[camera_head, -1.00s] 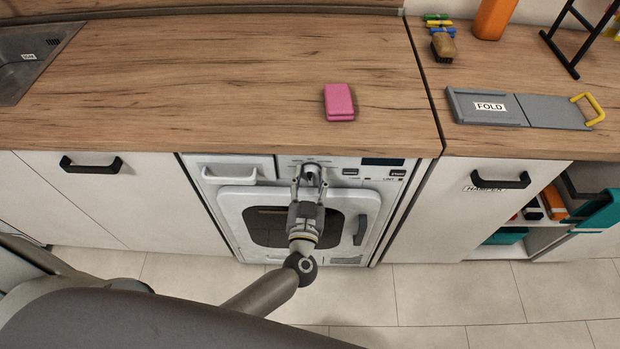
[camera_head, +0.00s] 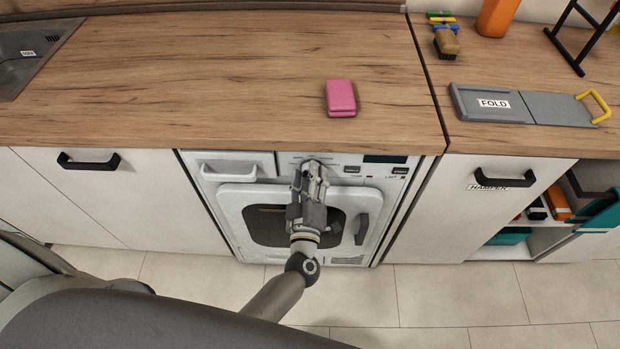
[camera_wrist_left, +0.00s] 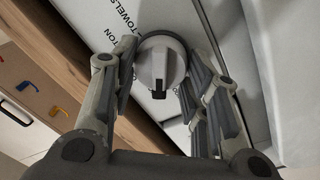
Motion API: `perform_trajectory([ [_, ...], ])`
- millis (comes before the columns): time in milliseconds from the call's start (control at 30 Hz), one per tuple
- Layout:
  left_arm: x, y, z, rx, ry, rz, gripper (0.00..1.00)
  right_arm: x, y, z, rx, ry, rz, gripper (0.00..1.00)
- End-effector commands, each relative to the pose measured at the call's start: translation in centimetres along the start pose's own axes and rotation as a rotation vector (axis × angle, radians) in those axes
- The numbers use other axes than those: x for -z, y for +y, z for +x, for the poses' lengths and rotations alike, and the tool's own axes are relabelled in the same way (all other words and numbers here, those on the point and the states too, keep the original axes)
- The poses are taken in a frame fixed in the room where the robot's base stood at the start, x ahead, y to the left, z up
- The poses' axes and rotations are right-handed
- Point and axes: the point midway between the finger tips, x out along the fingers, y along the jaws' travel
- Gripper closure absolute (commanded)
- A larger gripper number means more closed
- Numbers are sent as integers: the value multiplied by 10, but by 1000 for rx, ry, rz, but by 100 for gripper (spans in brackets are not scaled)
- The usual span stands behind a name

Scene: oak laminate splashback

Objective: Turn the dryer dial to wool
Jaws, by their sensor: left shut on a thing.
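The white dryer (camera_head: 262,194) stands under the wooden counter, its door shut. In the head view, my left gripper (camera_head: 313,170) is at the dryer's top panel and hides the dial. In the left wrist view, the round grey-white dial (camera_wrist_left: 158,62) with a dark ring sits between the fingers of my left gripper (camera_wrist_left: 161,88), which is shut on it. A black mark on the dial points toward the bottom of that view. Printed labels beside it read "TOWELS" and "TON", the latter partly cut off. I cannot make out a wool label. My right gripper is not in view.
A display and small buttons (camera_head: 400,170) lie right of the dial. The dryer door handle (camera_head: 361,229) is below right. A pink block (camera_head: 340,98) lies on the counter (camera_head: 215,85) above. The floor (camera_head: 450,291) in front is clear.

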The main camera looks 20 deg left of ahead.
Motion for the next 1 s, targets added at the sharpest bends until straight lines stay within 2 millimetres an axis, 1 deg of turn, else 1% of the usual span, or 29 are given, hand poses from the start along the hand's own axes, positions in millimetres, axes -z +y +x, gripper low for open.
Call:
perform_trajectory([
  [33,-3,-2,-1,3,0,-40,82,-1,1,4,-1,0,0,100],
  [200,-3,-3,-1,5,9,-176,82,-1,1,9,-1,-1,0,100],
  [400,-2,-3,-1,6,16,-296,82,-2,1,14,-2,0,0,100],
  [700,-3,-3,-1,7,19,-386,82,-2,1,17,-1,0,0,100],
  [1000,-2,-3,-1,8,20,-401,82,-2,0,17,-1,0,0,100],
])
